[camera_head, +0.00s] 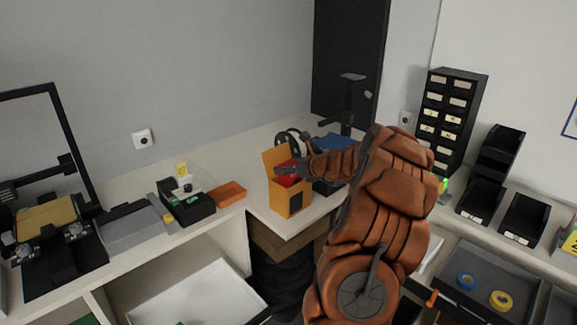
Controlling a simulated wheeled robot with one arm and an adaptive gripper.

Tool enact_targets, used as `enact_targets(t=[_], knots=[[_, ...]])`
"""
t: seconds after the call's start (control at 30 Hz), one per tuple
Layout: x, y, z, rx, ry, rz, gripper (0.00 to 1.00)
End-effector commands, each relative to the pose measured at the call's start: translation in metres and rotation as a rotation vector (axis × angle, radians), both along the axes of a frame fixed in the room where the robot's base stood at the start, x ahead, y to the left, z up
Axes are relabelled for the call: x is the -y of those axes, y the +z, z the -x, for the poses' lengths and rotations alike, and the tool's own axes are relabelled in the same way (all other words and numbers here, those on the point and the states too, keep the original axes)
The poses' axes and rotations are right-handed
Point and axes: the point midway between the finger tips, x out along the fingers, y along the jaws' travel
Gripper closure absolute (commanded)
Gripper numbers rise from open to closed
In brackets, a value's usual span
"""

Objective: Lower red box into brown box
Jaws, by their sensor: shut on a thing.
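The brown box (279,200) stands upright on the table corner near the middle of the view. It is orange-brown, with a raised flap at its back and a dark patch on its front side. The red box (288,180) shows as a small red patch at the brown box's open top, between its walls. Its lower part is hidden by the brown box. My gripper (287,170) reaches in from the right over the opening and is shut on the red box. The fingertips are small and partly hidden here.
A low orange tray (229,193) lies left of the brown box. A black device (187,204) stands farther left. A dark stand (349,105) and a blue item (336,141) are behind my arm. The table's front edge is close to the brown box.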

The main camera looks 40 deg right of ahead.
Motion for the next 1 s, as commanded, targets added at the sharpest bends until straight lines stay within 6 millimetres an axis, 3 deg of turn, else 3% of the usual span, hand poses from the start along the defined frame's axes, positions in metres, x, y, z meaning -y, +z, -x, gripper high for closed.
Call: enact_targets(t=[0.53, 0.57, 0.8, 1.0], knots=[[-0.001, -0.014, -0.001, 0.000, 0.001, 0.000, 0.65], [-0.001, -0.013, 0.000, 0.000, 0.001, 0.000, 0.26], [-0.001, -0.013, 0.000, 0.000, 0.001, 0.000, 0.01], [0.000, -0.013, 0.000, 0.000, 0.001, 0.000, 0.00]])
